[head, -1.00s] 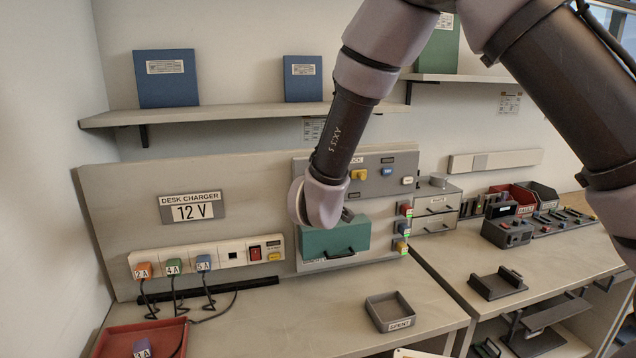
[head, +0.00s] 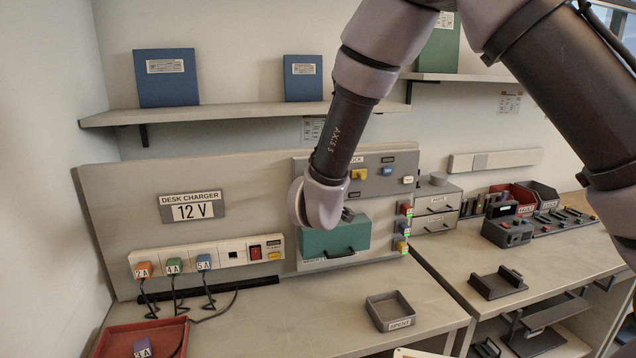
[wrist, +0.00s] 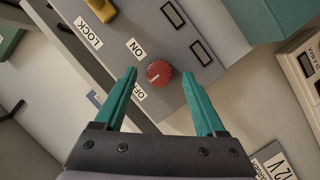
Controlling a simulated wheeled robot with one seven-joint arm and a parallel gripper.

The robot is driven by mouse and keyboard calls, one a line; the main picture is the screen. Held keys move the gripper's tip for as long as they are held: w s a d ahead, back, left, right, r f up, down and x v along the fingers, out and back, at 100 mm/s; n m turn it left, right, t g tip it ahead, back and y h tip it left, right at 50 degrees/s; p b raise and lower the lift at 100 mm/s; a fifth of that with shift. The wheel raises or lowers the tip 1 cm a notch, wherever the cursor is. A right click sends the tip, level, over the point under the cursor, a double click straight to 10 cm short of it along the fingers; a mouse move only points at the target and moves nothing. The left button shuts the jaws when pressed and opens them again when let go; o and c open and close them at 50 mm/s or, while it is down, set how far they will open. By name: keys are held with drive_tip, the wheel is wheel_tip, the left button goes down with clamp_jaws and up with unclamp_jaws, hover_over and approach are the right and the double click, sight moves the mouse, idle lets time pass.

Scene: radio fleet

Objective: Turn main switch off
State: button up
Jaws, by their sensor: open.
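The main switch is a round red knob (wrist: 160,74) on a grey panel (wrist: 205,100), with ON and OFF labels beside it in the wrist view. A pale mark on the knob points roughly toward the labels; I cannot tell exactly which one. My gripper (wrist: 163,80) is open, its two teal fingers on either side of the knob in the picture, and I cannot tell whether they touch it. In the head view the grey panel (head: 378,188) is on the back board; my arm hides the knob and the fingers there.
A yellow part (wrist: 101,9) by the LOCK label sits near the knob. A teal box (head: 336,238) juts out below the panel. A charger strip (head: 210,257) with coloured plugs is at left. A SPENT tray (head: 391,312) stands on the bench.

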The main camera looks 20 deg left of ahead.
drive_tip(key=v, duration=1)
drive_tip(key=shift+s, duration=0.2)
drive_tip(key=shift+d, duration=0.1)
drive_tip(key=w+d+r+m+g, duration=0.3)
drive_tip(key=w+d+r+m, duration=0.3)
drive_tip(key=w+d+r, duration=0.3)
drive_tip(key=d+r+m+g+y, duration=0.25)
drive_tip(key=d+r, duration=0.35)
drive_tip(key=d, duration=0.6)
drive_tip(key=s+d+r+m+g+h, duration=0.1)
drive_tip(key=s+d+m, duration=0.3)
drive_tip(key=s+d, duration=0.4)
drive_tip(key=s+d+r+m+g+h, duration=0.1)
drive_tip(key=s+d+m+h, duration=0.2)
drive_tip(key=s+d, duration=0.6)
drive_tip(key=d+m, duration=0.1)
drive_tip(key=d, duration=0.4)
drive_tip(key=shift+d+g, duration=0.3)
drive_tip(key=shift+g, duration=0.05)
drive_tip(key=shift+h, duration=0.25)
